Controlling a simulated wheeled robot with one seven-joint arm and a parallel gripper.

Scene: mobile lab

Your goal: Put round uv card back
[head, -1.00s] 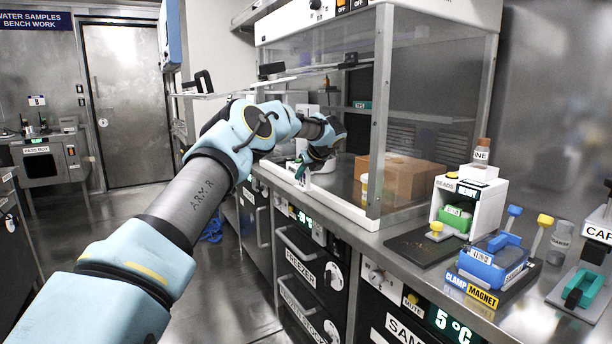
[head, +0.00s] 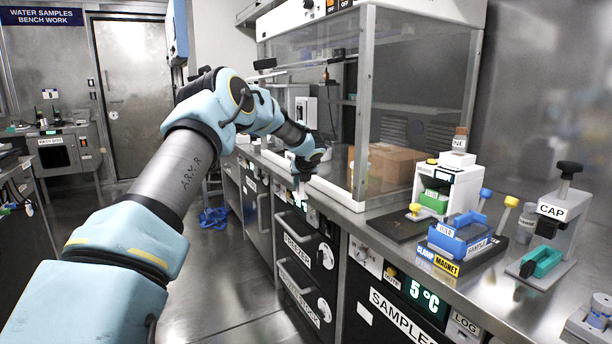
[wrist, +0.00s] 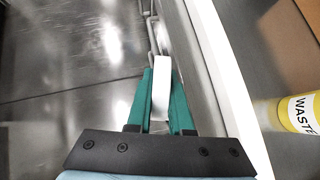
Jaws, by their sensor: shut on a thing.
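My gripper (head: 303,170) is in front of the hood's open side, near the bench's front edge in the head view. In the wrist view its two green fingers (wrist: 160,85) are shut on a narrow white piece (wrist: 161,88), which looks like the card seen edge-on. Its round outline and any marking cannot be made out. The fingers point down past the white sill, above the drawer fronts and floor. In the head view the held piece is too small to tell.
A glass hood (head: 364,110) stands on the bench, with a brown box (head: 398,166) inside. A yellow waste container (wrist: 300,114) is right of my gripper. Freezer drawers (head: 300,238) lie below. A bead station, clamp magnet (head: 462,240) and capper (head: 548,225) crowd the right bench.

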